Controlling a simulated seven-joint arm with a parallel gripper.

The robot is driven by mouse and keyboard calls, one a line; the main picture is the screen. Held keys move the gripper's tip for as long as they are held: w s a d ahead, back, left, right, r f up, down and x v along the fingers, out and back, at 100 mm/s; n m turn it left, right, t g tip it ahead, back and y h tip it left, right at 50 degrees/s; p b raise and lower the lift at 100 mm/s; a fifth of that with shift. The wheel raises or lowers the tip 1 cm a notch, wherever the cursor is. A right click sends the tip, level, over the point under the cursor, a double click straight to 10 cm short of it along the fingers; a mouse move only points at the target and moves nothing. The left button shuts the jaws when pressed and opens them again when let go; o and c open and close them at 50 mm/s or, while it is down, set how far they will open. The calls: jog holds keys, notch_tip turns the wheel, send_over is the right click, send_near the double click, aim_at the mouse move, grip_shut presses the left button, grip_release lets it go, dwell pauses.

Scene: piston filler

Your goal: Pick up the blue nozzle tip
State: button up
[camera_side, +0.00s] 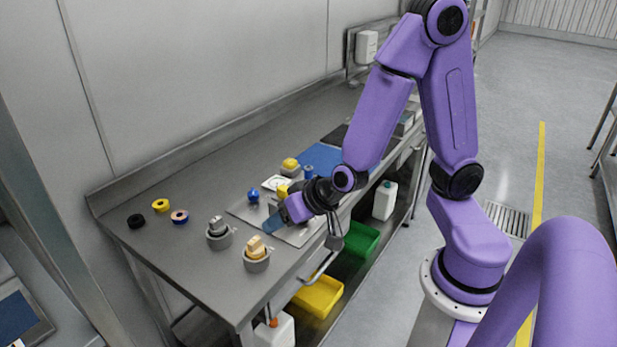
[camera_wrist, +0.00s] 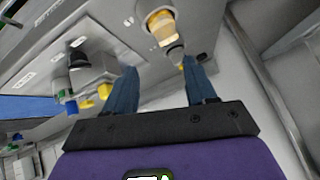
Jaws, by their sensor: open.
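A small blue piece (camera_side: 253,195), which looks like the blue nozzle tip, stands upright on a grey plate on the bench in the side view. A second small blue piece (camera_side: 308,171) stands farther back beside the blue mat, so I cannot be certain which is the nozzle tip. My gripper (camera_side: 278,218) is over the front part of the plate, to the right of and nearer than the first blue piece, and apart from it. In the wrist view my gripper's blue fingers (camera_wrist: 158,66) are spread with nothing between them. A blue piece (camera_wrist: 70,104) shows left of the fingers there.
Two grey cups stand left of my gripper, one with cream pieces (camera_side: 256,246) and one with grey pieces (camera_side: 217,229). Black, yellow and purple-orange rings (camera_side: 180,217) lie at the bench's left end. Yellow-topped pieces (camera_side: 290,164) and a blue mat (camera_side: 322,156) are behind. The bench's left middle is clear.

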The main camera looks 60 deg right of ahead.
jog(key=w+d+m+t+h, duration=0.1)
jog(key=w+d+m+h, duration=0.15)
jog(key=d+h, duration=0.4)
jog(key=m+h, duration=0.4)
send_near(309, 169)
jog(key=shift+n, duration=0.25)
jog(key=shift+s+d+r+x, duration=0.1)
jog(key=shift+d+x, duration=0.05)
jog(key=shift+x, duration=1.1)
jog(key=shift+s+d+r+x, duration=0.1)
jog(key=shift+x, duration=1.1)
jog(key=shift+d+r+x, duration=0.1)
jog(key=shift+d+x, duration=0.05)
jog(key=shift+x, duration=1.1)
jog(key=x, duration=0.4)
jog(key=shift+w+a+f, duration=0.2)
jog(key=shift+a+f, duration=0.05)
jog(key=shift+a, duration=0.05)
jog(key=shift+w+d+f, duration=0.25)
jog(key=shift+w+d, duration=0.15)
jog(key=shift+w, duration=0.05)
jog(key=c, duration=1)
grip_shut()
